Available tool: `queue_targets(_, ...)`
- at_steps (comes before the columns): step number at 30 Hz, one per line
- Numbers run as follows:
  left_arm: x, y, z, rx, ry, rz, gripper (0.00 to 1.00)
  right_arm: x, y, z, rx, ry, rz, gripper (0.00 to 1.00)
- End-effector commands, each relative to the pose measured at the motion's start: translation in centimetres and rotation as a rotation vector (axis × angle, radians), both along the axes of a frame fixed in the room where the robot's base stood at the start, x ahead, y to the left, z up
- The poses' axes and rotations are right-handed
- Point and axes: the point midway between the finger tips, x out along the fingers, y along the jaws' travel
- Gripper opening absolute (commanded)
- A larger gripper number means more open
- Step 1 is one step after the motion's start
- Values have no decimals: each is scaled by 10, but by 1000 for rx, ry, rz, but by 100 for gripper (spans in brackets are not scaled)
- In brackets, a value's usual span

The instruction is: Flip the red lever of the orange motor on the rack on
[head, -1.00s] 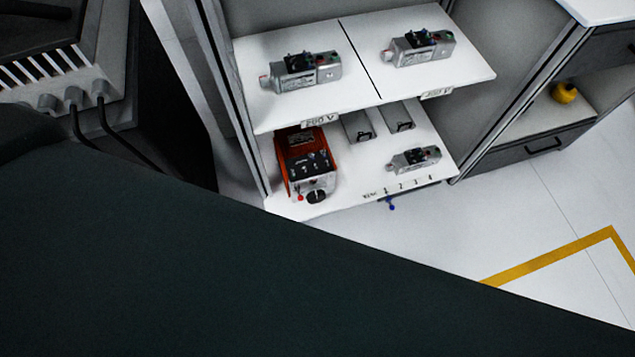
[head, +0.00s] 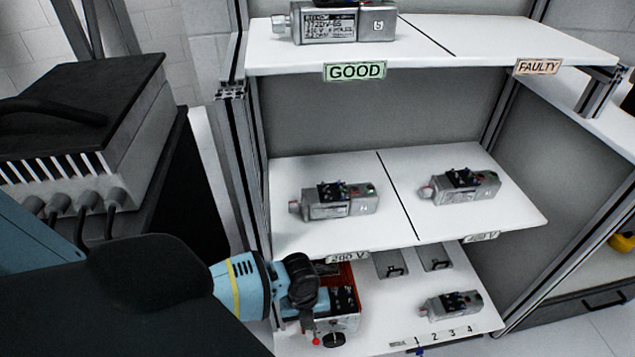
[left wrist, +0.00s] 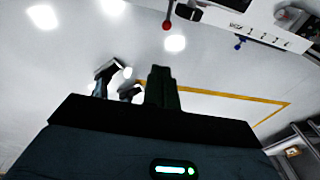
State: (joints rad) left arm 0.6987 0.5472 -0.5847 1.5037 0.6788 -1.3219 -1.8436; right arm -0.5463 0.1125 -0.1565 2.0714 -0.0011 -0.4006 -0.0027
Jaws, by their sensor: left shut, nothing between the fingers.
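The orange motor (head: 350,275) stands at the left end of the rack's lowest shelf. My arm partly covers it in the head view. Its red lever knob (head: 316,342) shows low at its front, beside a black round knob (head: 334,340). In the left wrist view the red knob (left wrist: 167,25) hangs on a thin stem near the top edge. My left gripper (head: 305,303) is just in front of the motor, close above the red knob; its fingertips are hard to make out there. In the left wrist view its dark fingers (left wrist: 163,88) are together and empty, apart from the knob. My right gripper is not in view.
The middle shelf (head: 400,232) overhangs the motor and carries two grey encoder units. The upper shelf (head: 470,38) has GOOD and FAULTY labels. Another unit (head: 451,305) lies right of the motor. A dark cabinet (head: 80,130) stands at left. Floor in front looks clear.

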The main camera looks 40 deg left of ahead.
Motion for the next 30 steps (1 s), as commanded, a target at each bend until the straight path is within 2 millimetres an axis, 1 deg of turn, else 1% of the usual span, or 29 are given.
queue_targets(7,0,0,-3,-1,-1,2,0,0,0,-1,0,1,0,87)
queue_targets(11,-1,-2,-16,-1,1,3,0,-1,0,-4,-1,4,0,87)
queue_targets(14,-2,-5,-33,-1,2,5,0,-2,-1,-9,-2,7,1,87)
queue_targets(18,-3,-8,-60,0,3,5,0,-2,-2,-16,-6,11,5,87)
queue_targets(24,-3,-12,-97,-1,3,5,0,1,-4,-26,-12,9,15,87)
queue_targets(26,-2,-14,-107,-1,1,5,0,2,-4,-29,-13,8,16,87)
queue_targets(30,6,-9,-121,0,1,5,0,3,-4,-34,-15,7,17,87)
